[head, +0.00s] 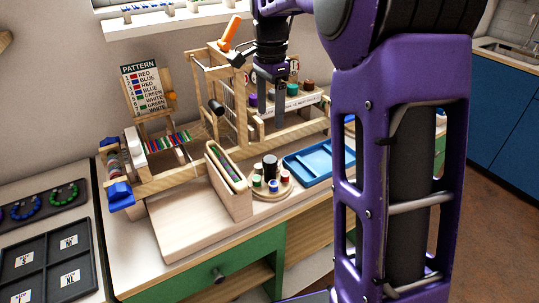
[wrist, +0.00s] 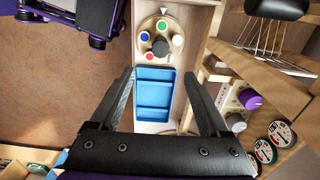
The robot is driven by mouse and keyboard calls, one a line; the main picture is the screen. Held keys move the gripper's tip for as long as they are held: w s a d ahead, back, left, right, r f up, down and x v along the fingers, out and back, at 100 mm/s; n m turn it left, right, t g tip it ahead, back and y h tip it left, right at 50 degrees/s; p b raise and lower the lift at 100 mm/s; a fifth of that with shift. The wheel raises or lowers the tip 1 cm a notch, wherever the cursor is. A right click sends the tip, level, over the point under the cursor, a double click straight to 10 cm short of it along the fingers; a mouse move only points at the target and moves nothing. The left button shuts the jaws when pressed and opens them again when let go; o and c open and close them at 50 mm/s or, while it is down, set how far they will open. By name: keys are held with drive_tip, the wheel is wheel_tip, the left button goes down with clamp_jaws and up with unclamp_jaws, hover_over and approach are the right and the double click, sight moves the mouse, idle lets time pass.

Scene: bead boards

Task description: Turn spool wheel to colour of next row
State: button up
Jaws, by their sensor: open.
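The spool wheel (head: 262,194) is a round wooden disc beside the blue tray, with a black knob (head: 270,166) at its centre. It also shows in the wrist view (wrist: 164,58). There the green spool (wrist: 162,25) is nearest the white pointer triangle (wrist: 163,10); the blue spool (wrist: 144,29) is left, the red spool (wrist: 148,56) lower left and the white spool (wrist: 178,39) right. The pattern card (head: 139,88) lists colour rows, with an orange marker (head: 171,96) at its lower right edge. My gripper (head: 270,116) is open and empty, above and apart from the wheel.
The blue tray (wrist: 153,113) lies next to the wheel. A narrow wooden bead box (head: 228,180) stands left of the wheel. The board in front (head: 185,225) is clear.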

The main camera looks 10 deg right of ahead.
sight(270, 159)
wheel_tip(270, 159, down, 14)
drive_tip(key=shift+f+b, duration=0.1)
drive_tip(key=shift+b, duration=1.05)
clamp_jaws()
drive_tip(key=shift+w+n, duration=0.1)
drive_tip(key=shift+n, duration=0.2)
